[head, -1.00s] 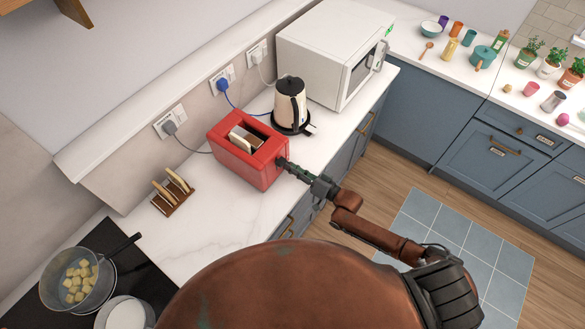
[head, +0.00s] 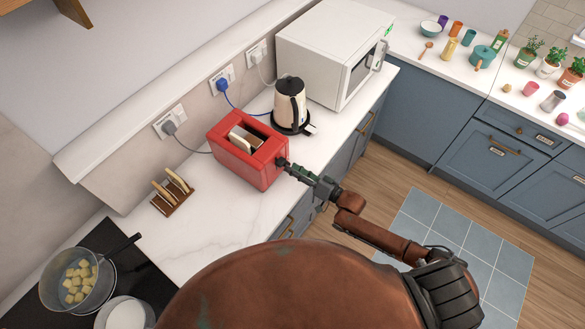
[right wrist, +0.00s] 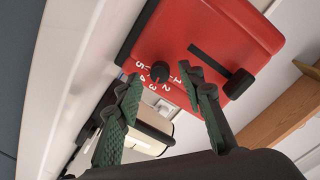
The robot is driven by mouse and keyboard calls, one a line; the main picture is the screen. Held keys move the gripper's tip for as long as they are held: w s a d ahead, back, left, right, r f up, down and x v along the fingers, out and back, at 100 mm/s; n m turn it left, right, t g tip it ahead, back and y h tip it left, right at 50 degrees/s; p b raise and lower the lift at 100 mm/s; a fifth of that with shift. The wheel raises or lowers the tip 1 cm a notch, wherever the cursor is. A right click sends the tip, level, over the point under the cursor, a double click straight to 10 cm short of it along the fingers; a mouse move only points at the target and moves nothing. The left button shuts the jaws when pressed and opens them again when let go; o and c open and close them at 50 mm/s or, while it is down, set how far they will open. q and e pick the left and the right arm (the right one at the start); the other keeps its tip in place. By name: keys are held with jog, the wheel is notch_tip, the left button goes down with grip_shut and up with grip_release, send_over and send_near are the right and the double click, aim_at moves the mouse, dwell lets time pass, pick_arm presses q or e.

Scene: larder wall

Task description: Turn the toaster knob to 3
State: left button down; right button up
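The red toaster (head: 240,172) stands on the white counter, with bread in its top slot. In the right wrist view its red face (right wrist: 205,45) carries a round black knob (right wrist: 159,71) with white numbers 1 to 5 around part of it. I cannot make out a pointer mark on the knob. A black lever (right wrist: 239,83) sits beside a dark slot on the same face. My right gripper (head: 290,169) faces the knob from just in front of it. In the right wrist view its green-padded fingers (right wrist: 163,85) are apart, with nothing between them. My left gripper is not in view.
A cream kettle (head: 290,106) and a white microwave (head: 322,50) stand beyond the toaster. A toast rack (head: 172,195) stands nearer, and a pan of cubes (head: 77,283) is at lower left. The counter between rack and toaster is clear.

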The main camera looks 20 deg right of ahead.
jog(key=v, duration=1)
jog(key=shift+s+d, duration=0.3)
